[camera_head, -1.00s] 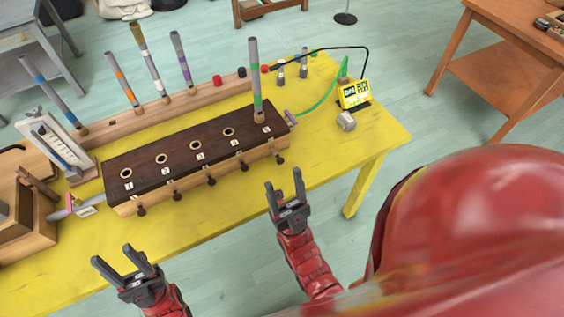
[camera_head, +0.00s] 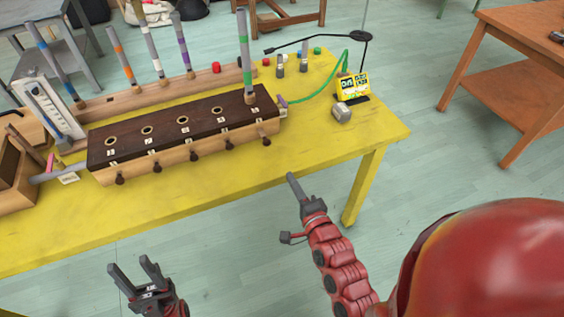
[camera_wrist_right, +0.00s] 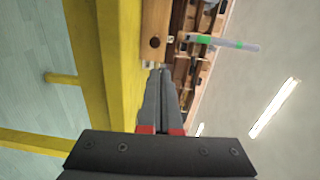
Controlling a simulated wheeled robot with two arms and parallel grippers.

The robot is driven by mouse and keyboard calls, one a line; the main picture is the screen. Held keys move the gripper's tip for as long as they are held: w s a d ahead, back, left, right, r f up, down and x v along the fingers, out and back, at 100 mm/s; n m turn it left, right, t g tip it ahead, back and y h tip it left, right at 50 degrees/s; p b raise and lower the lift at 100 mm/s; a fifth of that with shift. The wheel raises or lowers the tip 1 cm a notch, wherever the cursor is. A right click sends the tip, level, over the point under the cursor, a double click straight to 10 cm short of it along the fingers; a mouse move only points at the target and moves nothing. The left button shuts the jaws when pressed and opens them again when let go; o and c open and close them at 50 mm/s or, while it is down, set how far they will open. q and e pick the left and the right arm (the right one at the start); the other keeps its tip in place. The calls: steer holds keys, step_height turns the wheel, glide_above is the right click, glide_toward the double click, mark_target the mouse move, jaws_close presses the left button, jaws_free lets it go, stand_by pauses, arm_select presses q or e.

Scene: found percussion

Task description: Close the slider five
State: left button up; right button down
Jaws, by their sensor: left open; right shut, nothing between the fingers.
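The long wooden box (camera_head: 190,160) has a dark top with numbered holes and a row of dark knobs along its front. The slider five knob (camera_head: 267,141) is the rightmost one, and it also shows in the right wrist view (camera_wrist_right: 154,42). A grey tube with a green band (camera_head: 246,55) stands upright in the box's right end. My right gripper (camera_head: 292,178) is shut and empty, in front of the table edge and apart from the knob; its fingers (camera_wrist_right: 161,72) point towards the box. My left gripper (camera_head: 131,268) is open and empty, low at the left.
The yellow table (camera_head: 340,145) has bare room in front of the box. A small yellow display (camera_head: 352,86) and a grey block (camera_head: 342,112) are at the right. Several banded tubes stand in a rack (camera_head: 130,95) behind the box.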

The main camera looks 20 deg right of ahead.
steer(key=p, duration=0.3)
glide_toward(268, 144)
steer(key=w, duration=0.6)
steer(key=shift+w+a+r, duration=0.1)
steer(key=shift+w+a, duration=0.05)
steer(key=shift+w, duration=0.25)
